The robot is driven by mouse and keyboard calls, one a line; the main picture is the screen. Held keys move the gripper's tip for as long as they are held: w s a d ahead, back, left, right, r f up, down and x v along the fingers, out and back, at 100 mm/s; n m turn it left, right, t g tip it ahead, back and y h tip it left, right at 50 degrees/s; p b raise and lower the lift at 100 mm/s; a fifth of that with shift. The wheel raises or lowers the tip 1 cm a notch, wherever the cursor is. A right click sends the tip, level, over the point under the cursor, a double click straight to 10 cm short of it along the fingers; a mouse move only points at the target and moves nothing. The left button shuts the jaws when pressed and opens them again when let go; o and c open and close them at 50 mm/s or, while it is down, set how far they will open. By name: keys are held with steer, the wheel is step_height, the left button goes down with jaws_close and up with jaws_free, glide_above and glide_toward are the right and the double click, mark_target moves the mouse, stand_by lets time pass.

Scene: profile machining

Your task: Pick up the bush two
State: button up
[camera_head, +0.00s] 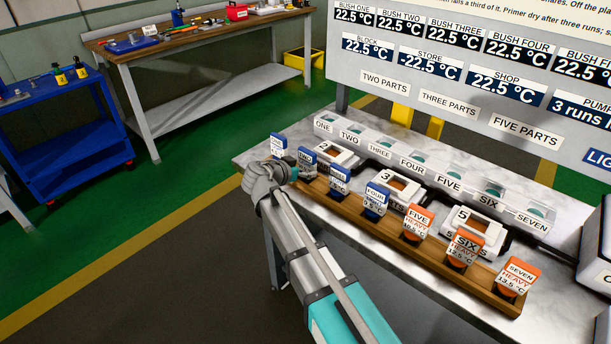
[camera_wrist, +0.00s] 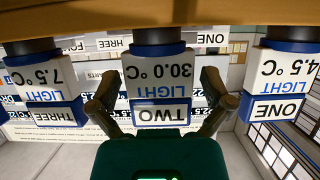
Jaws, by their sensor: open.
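Bush two (camera_head: 307,157) stands upright in the wooden rack, with a blue cap and a white tag. In the wrist view, which is upside down, bush two (camera_wrist: 158,85) reads TWO, LIGHT, 30.0 °C and sits in the middle of the picture. My gripper (camera_wrist: 158,95) is open, with one finger on each side of bush two; whether either finger touches it I cannot tell. In the head view my gripper (camera_head: 290,168) is at the left end of the rack, close beside bush two.
Bush one (camera_wrist: 277,85) and bush three (camera_wrist: 45,90) flank bush two closely. The wooden rack (camera_head: 450,272) holds several more blue and orange bushes. White numbered fixtures (camera_head: 405,187) and a row of labelled sockets (camera_head: 415,168) stand behind. A workbench is at the back left.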

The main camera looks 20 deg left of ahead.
steer(key=shift+x, duration=1.05)
steer(key=c, duration=1)
steer(key=shift+r, duration=0.15)
steer(key=shift+r+p, duration=0.85)
steer(key=shift+r, duration=0.05)
steer(key=s+d+r+p, duration=0.6)
steer(key=s+r+p, duration=0.1)
steer(key=s+d+r+p, duration=0.3)
steer(key=r+p, duration=0.1)
steer(key=shift+s+d, duration=0.2)
steer(key=shift+s, duration=0.05)
